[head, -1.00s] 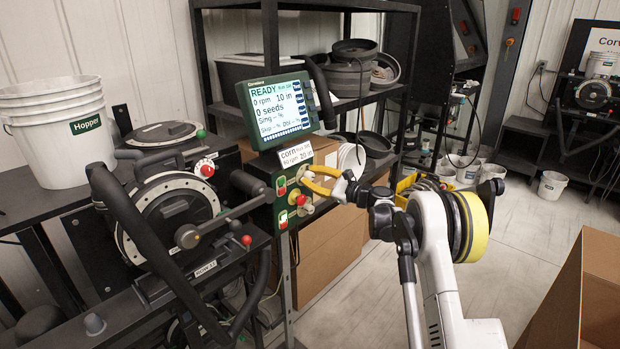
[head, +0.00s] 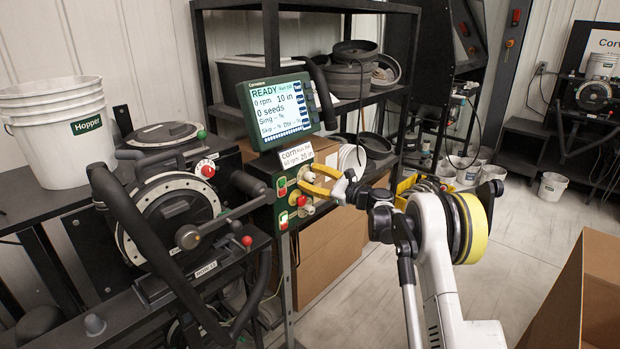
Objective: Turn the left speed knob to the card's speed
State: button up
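The control panel (head: 284,213) stands left of centre under a green-framed screen (head: 279,108). The screen reads READY, 0 rpm, 10 in, 0 seeds. A white card (head: 296,155) below it shows corn, 60 rpm and 20 in. My gripper (head: 308,175) has yellow fingers, spread apart, at the upper right of the panel face. A small pale part shows between the fingertips; whether they touch it I cannot tell. The speed knobs are small and partly hidden by the fingers. A red knob on yellow (head: 300,200) and a pale round knob (head: 309,209) sit just below.
Green and red buttons (head: 282,186) line the panel's left side. The seed meter (head: 170,215) with a crank and the white hopper bucket (head: 62,135) are at left. A shelf (head: 330,8) stands behind; a cardboard box (head: 585,300) is at lower right.

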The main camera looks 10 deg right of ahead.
jog(key=shift+d, duration=0.15)
jog(key=v, duration=1.2)
jog(key=shift+f, duration=0.1)
jog(key=s+a+r+n+g+h, duration=0.35)
jog(key=s+a+n, duration=0.2)
jog(key=s, duration=0.35)
jog(key=s+a+r+n+g+h, duration=0.2)
jog(key=s+a+r+n, duration=0.25)
jog(key=s+a, duration=0.35)
jog(key=s+d+f+n+h, duration=0.2)
jog(key=s+n, duration=0.2)
jog(key=s, duration=0.5)
jog(key=s+d+f+n+h, duration=0.1)
jog(key=s+n, duration=0.3)
jog(key=s, duration=0.6)
jog(key=s+d+f+n+h, duration=0.2)
jog(key=s+f+n+h, duration=0.2)
jog(key=s, duration=0.5)
jog(key=shift+s+d+g, duration=0.25)
jog(key=shift+d+g, duration=0.05)
jog(key=shift+g, duration=0.15)
